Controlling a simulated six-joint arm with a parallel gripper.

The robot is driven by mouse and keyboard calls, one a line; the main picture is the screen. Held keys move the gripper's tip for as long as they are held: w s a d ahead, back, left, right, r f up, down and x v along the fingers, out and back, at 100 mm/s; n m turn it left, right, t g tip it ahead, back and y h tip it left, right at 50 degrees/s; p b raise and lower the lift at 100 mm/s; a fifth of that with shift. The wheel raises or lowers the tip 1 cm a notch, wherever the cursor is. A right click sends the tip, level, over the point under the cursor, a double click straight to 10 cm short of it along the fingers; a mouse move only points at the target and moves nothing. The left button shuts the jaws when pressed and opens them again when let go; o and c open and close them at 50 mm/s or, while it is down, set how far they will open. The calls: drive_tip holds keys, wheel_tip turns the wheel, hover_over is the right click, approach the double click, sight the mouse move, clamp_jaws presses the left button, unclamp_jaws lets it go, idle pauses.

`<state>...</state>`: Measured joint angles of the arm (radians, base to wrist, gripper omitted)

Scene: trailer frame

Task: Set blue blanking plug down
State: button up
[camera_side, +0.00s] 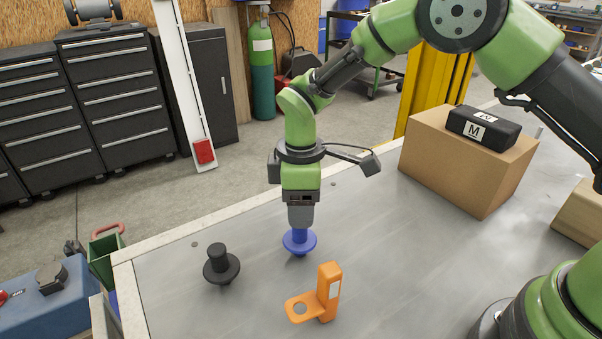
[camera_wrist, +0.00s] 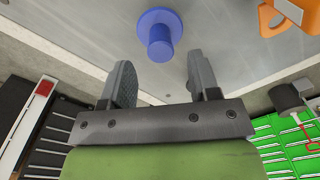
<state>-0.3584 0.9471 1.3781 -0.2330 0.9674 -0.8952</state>
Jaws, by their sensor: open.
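The blue blanking plug (camera_side: 299,242) stands upright on the grey table top, its wide flange low and its stem pointing up. My gripper (camera_side: 301,222) is directly above it, pointing down, with the fingers at the top of the stem. In the wrist view the blue blanking plug (camera_wrist: 160,42) shows just beyond the fingertips. There my gripper (camera_wrist: 161,64) is open, with a clear gap between its two fingers, and neither finger visibly touches the stem. The side view hides the finger gap.
A black plug (camera_side: 219,265) stands to the left on the table. An orange bracket with a round hole (camera_side: 329,290) stands close in front, to the right of the blue plug. A cardboard box (camera_side: 463,160) carrying a black case (camera_side: 484,128) is at the right. The table between is clear.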

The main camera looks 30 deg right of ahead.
drive_tip(key=s+d+r+m+t+y, duration=0.1)
drive_tip(key=s+d+r+m, duration=0.2)
drive_tip(key=r, duration=0.7)
drive_tip(key=s+d+r+m+t, duration=0.2)
drive_tip(key=s+d+r+m, duration=0.15)
drive_tip(key=r, duration=0.65)
drive_tip(key=s+d+r+m+t, duration=0.1)
drive_tip(key=s+d+m+t, duration=0.1)
drive_tip(key=s+m, duration=0.2)
drive_tip(key=s+d+m+t, duration=0.2)
drive_tip(key=s+m, duration=0.3)
drive_tip(key=s, duration=0.6)
drive_tip(key=shift+d+r+y, duration=0.3)
drive_tip(key=shift+r+y, duration=0.05)
drive_tip(key=shift+y, duration=0.05)
